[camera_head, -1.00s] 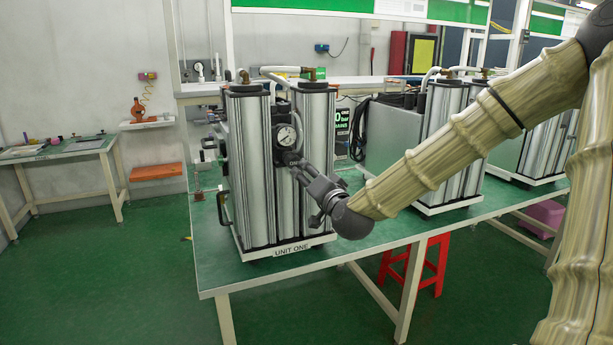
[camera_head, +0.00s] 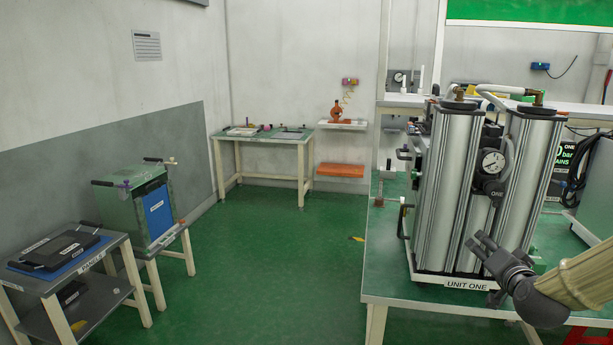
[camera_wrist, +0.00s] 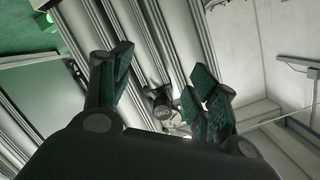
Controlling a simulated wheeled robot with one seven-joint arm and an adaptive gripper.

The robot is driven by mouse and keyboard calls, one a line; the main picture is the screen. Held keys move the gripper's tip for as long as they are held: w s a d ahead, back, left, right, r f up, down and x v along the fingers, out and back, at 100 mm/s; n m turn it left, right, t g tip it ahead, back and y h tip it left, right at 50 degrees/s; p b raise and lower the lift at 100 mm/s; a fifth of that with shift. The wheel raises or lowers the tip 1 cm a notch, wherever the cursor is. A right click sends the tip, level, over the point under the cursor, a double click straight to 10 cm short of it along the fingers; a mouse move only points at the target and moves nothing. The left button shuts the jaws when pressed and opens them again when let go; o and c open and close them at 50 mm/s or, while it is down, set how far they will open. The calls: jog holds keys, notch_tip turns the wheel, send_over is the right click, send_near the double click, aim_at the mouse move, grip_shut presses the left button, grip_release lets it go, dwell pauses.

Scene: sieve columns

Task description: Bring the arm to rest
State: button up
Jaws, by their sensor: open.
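My gripper (camera_head: 485,250) is in front of the lower part of the unit labelled UNIT ONE (camera_head: 436,190), a pair of tall silver columns on a white base. The gripper is open and empty, its fingers pointing up and left in the head view. In the wrist view, my gripper (camera_wrist: 160,85) has its padded fingers spread apart. The dark knob marked ONE (camera_wrist: 163,104) shows between them, beyond the fingertips. The pressure gauge (camera_head: 492,162) sits above the gripper in the head view. Whether a finger touches the columns I cannot tell. Most of my arm is out of view.
The green workbench (camera_head: 395,270) carries the unit. At left stand a low table with dark panels (camera_head: 60,250) and a green box with a blue face (camera_head: 140,205). A side table (camera_head: 262,137) is at the back.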

jog(key=s+a+f+n+g+y, duration=0.1)
jog(key=s+a+f+n+g, duration=0.4)
jog(key=f, duration=1)
jog(key=s+a+f+g+y, duration=0.1)
jog(key=s+a+f+g, duration=0.2)
jog(key=s+a+f, duration=0.8)
jog(key=s+a+f+n+g, duration=0.2)
jog(key=s+f+g, duration=0.1)
jog(key=s+f, duration=0.8)
jog(key=s+a+f+n+g, duration=0.2)
jog(key=s+a+f+g, duration=0.1)
jog(key=s+f, duration=0.8)
jog(key=shift+s+a+n+g+y+p, duration=0.35)
jog(key=shift+s+g, duration=0.35)
jog(key=shift+s, duration=0.5)
jog(key=shift+d, duration=0.1)
